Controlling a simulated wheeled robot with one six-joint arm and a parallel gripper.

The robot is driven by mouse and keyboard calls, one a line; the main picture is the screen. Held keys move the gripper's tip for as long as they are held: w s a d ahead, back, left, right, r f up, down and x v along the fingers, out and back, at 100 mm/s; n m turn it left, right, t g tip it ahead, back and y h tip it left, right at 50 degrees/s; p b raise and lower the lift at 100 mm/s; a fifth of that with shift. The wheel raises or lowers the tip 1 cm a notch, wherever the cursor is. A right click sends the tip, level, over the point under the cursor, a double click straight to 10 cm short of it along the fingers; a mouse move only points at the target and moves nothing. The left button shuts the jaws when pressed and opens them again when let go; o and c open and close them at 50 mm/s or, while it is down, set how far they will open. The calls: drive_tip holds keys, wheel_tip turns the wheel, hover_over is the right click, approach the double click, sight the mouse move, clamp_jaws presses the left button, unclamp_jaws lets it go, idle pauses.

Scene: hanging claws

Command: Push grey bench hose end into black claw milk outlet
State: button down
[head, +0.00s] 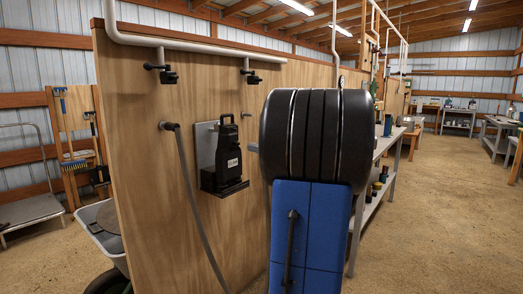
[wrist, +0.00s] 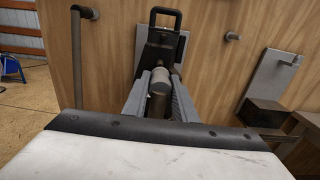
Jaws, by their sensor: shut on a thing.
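The black claw (head: 228,155) stands upright on a small bracket against a grey plate on the wooden panel. In the wrist view the claw (wrist: 165,42) is straight ahead, its looped handle at the top. My gripper (wrist: 165,82) is shut on the grey hose end (wrist: 158,103), a short cylinder between its two fingers, just in front of the claw. The milk outlet is hidden or cannot be made out, so I cannot tell whether the hose end touches it. In the head view my arm hides the hose end.
Another grey hose (head: 190,185) hangs from a peg left of the claw. A second grey plate (wrist: 271,80) with a dark box below is to the right in the wrist view. A grey bench (head: 390,146) runs along the panel. Open floor (head: 440,220) lies right.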

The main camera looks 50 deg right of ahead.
sight(239, 144)
drive_tip(key=shift+w+a, duration=0.2)
drive_tip(key=shift+w, duration=1.95)
drive_tip(key=shift+w+a, duration=0.15)
drive_tip(key=shift+w, duration=1.7)
drive_tip(key=c, duration=1.4)
unclamp_jaws()
drive_tip(key=shift+o, duration=0.2)
drive_tip(key=s+d, duration=0.1)
drive_tip(key=s, duration=1.6)
drive_tip(key=shift+s+d, duration=0.15)
drive_tip(key=shift+d, duration=0.05)
